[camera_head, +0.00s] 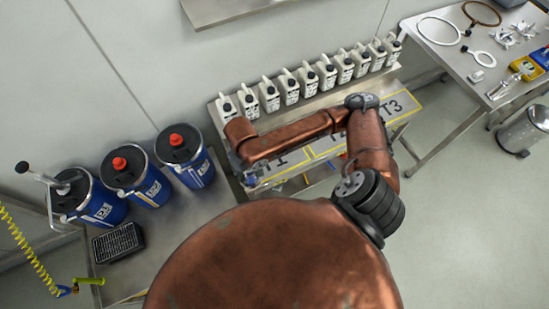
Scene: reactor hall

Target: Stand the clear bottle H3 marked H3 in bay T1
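The grey strip with yellow-outlined bays lies along the front of the steel bench. The T1 bay (285,162) is partly covered by my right arm, the middle bay (328,146) is partly hidden too, and the T3 bay (402,106) shows at the right. I cannot pick out bottle H3; no H3 mark is readable. My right arm reaches across the bench to the left. Its gripper (248,176) seems to be the small dark part by the bench's left end, with its fingers unclear. My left gripper is not in view.
Several pale jugs with black caps (290,87) stand along the bench's back. Blue drums (148,188) and a black grate (118,242) occupy the left table. A right-hand table (455,62) holds rings and tools. A metal bin (523,133) stands beside it.

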